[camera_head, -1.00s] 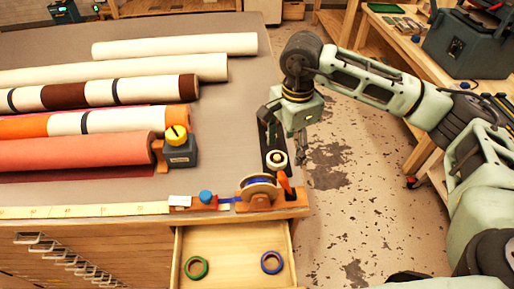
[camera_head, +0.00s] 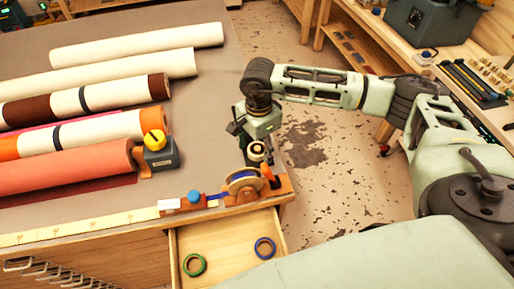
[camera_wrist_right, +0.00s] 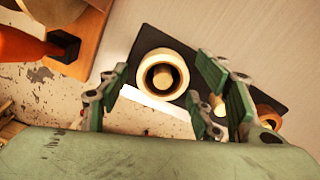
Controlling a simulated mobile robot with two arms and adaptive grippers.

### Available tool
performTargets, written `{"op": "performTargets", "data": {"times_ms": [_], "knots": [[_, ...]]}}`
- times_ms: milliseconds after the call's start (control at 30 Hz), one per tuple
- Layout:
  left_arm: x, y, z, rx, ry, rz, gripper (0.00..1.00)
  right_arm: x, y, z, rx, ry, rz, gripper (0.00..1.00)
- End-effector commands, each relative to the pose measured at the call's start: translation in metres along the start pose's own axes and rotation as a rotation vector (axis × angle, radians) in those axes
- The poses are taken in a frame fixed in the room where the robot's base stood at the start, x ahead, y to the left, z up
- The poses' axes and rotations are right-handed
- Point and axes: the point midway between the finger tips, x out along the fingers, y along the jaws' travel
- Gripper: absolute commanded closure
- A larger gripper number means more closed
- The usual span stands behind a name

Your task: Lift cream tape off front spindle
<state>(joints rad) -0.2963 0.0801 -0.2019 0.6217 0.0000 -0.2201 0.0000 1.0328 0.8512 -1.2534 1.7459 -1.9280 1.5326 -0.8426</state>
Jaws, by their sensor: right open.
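The cream tape (camera_head: 256,147) is a small pale roll near the table's front right corner. In the right wrist view it is a round roll (camera_wrist_right: 150,62) around the front spindle, on a black base plate (camera_wrist_right: 190,58). My right gripper (camera_wrist_right: 168,98) is open and empty. Its fingers straddle the tape's near side, one to the left and the others to the right. A bare spindle (camera_wrist_right: 217,104) shows between the right fingers. In the head view my right gripper hangs over the base and partly hides it. My left gripper is not in view.
An orange-handled tape dispenser (camera_head: 243,181) stands just in front of the tape. The open drawer (camera_head: 220,237) holds a green roll (camera_head: 186,262) and a blue roll (camera_head: 271,252). Large rolls (camera_head: 70,167) lie to the left, with a yellow-knobbed block (camera_head: 162,160). Open floor lies right.

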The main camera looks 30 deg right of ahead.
Motion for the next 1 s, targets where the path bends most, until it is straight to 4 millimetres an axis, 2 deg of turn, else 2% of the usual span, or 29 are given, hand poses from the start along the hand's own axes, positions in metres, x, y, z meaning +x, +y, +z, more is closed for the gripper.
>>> {"op": "performTargets", "data": {"times_ms": [100,633,1000], "knots": [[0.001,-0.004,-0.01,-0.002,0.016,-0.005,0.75,0.0,0.0,0.0,0.0,0.0,0.0,0.41],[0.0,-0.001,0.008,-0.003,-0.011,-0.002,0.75,0.0,0.0,0.0,0.0,0.0,0.0,0.87],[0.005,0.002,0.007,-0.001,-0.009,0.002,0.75,-0.006,-0.001,0.0,0.0,0.001,-0.002,0.87]]}}
